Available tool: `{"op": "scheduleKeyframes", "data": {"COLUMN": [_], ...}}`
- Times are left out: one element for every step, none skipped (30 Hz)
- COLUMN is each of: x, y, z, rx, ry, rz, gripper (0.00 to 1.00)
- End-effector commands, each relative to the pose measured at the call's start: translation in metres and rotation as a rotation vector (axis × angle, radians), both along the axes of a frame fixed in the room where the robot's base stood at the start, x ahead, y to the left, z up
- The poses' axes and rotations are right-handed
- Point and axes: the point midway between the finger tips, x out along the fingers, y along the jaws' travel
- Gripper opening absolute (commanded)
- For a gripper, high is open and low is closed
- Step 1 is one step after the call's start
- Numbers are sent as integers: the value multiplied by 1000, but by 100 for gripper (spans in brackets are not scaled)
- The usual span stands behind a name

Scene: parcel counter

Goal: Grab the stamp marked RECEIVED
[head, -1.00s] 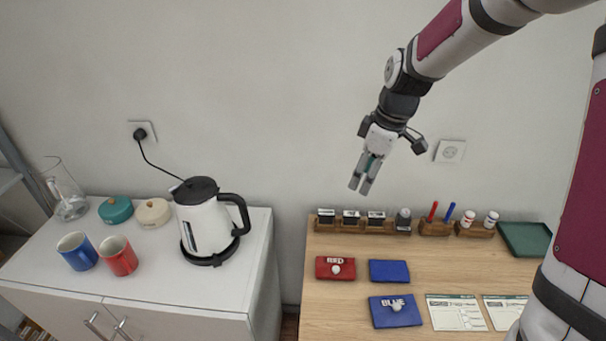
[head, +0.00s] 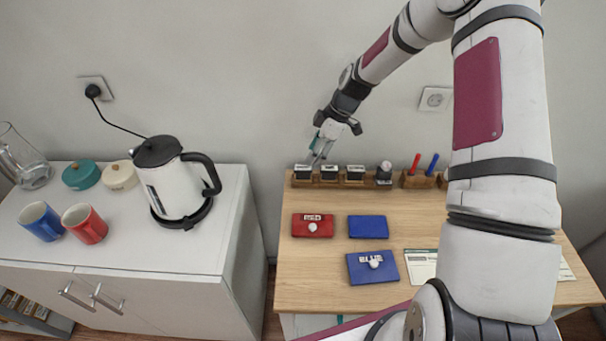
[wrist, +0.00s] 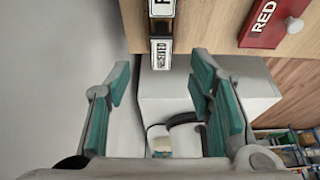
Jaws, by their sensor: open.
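Three black stamps with pale label tops stand in a wooden rack (head: 316,184) at the back left of the wooden table: a left one (head: 303,171), a middle one (head: 329,172) and a right one (head: 355,172). Their lettering is too small to read in the head view. The wrist view shows one labelled stamp (wrist: 161,54) just beyond the gap between my fingers and part of another (wrist: 162,9) at the top edge; I cannot read either label surely. My gripper (head: 318,154) is open and empty, just above the left and middle stamps. It also shows in the wrist view (wrist: 160,82).
A round-topped item (head: 384,172) and a pen holder (head: 418,181) stand right of the stamps. A red pad (head: 299,229) and blue pads (head: 368,227) lie in front. A white kettle (head: 176,190) stands on the white cabinet (head: 225,185). My arm hides the table's right side.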

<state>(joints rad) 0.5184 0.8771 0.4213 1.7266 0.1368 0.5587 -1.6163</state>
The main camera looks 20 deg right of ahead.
Motion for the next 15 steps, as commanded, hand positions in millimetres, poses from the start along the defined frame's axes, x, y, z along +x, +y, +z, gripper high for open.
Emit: {"op": "scheduleKeyframes", "data": {"x": [0, 1, 1, 2, 2, 3, 3, 3, 3, 3, 3, 3, 3, 4, 5], "y": [4, 5, 7, 8, 9, 10, 10, 10, 11, 13, 14, 17, 20, 22, 25], "z": [-8, -11, -16, -19, -20, -22, -24, -25, -27, -29, -32, -36, -40, -44, -49], "rx": [1, 1, 2, 1, 0, 0, 0, 0, 0, 1, 1, 0, 0, 1, 1], "ry": [3, 3, 3, 2, 1, 1, 0, 0, 1, 2, 2, 2, 3, 4, 2], "rz": [0, 0, 0, 1, 0, 0, 0, 0, 0, 1, 1, 1, 2, 2, 2], "gripper": [48, 48, 48, 48, 48, 48, 48, 48, 48, 48, 48, 48, 48, 48, 48]}}
